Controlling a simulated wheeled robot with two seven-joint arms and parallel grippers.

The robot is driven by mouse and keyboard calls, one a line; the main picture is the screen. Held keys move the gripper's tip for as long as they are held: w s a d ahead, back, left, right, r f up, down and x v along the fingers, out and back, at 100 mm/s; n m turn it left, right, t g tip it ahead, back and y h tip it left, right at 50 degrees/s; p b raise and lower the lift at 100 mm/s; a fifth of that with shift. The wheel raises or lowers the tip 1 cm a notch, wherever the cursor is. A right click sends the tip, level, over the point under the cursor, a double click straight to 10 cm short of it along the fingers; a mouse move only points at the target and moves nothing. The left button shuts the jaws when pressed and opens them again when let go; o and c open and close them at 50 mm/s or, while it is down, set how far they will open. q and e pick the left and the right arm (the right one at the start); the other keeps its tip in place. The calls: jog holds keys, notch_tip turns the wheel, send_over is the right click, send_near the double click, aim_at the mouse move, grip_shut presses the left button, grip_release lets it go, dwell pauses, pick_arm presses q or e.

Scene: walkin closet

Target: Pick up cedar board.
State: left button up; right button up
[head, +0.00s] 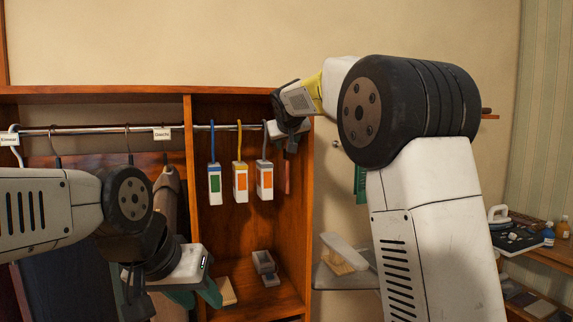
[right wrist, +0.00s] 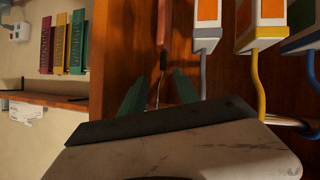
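The cedar board, a narrow reddish-brown strip (right wrist: 164,24) on a thin hook, hangs at top centre in the right wrist view. In the head view my right wrist hides the rail end. My left gripper (head: 196,294) is low at the left compartment's front, its green fingers apart and empty.
Several white boxes with coloured panels (head: 240,181) hang close beside the board from the metal rail (head: 85,130). A wooden divider (head: 190,175) stands left of them. A grey open container (head: 264,263) and a pale block (head: 227,290) sit below. A side table (head: 545,255) stands far right.

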aim_at(284, 150)
jog(key=x, duration=0.4)
jog(key=shift+w+a+f, duration=0.2)
jog(key=shift+a, duration=0.1)
grip_shut()
jog(key=shift+f, duration=0.1)
dwell(1.0)
